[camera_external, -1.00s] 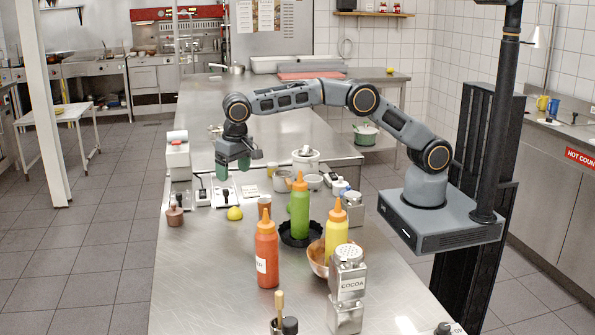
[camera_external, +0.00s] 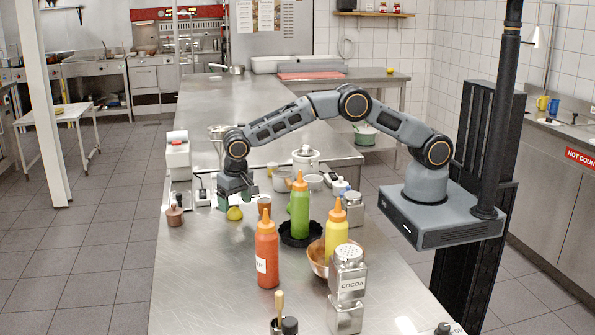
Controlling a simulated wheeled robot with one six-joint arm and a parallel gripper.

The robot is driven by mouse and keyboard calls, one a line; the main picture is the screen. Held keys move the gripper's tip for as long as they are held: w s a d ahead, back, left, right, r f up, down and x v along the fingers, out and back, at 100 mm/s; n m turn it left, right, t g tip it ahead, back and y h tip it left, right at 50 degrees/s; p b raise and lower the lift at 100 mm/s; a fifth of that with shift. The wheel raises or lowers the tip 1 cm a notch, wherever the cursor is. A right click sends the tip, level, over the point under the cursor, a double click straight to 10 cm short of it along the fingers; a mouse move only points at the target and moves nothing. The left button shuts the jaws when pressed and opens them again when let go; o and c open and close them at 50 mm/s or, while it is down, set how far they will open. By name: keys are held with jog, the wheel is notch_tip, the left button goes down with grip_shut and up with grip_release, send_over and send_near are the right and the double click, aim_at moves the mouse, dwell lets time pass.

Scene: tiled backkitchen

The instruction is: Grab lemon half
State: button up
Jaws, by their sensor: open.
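The lemon half (camera_external: 234,213) is a small yellow piece on the steel counter, left of the orange-capped bottles. My gripper (camera_external: 236,203) is pointing down, low over the counter, just above and behind the lemon half in this view. It is open. The fingers are small here, and I cannot tell whether they touch or surround the lemon half.
A brown-capped jar (camera_external: 264,204) stands close right of the lemon half. A small brown pot (camera_external: 175,215) is to the left. The front-left counter (camera_external: 205,280) is clear.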

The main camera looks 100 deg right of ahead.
aim_at(235, 208)
jog(key=shift+w+d+f+p, duration=0.1)
jog(key=shift+d+f+p, duration=0.1)
jog(key=shift+f, duration=0.65)
jog(key=shift+d+f+p, duration=0.1)
jog(key=shift+f+p, duration=0.05)
jog(key=shift+f, duration=0.65)
jog(key=shift+c, duration=0.2)
jog(key=c, duration=1)
jog(key=shift+o, duration=0.2)
jog(key=shift+r, duration=0.1)
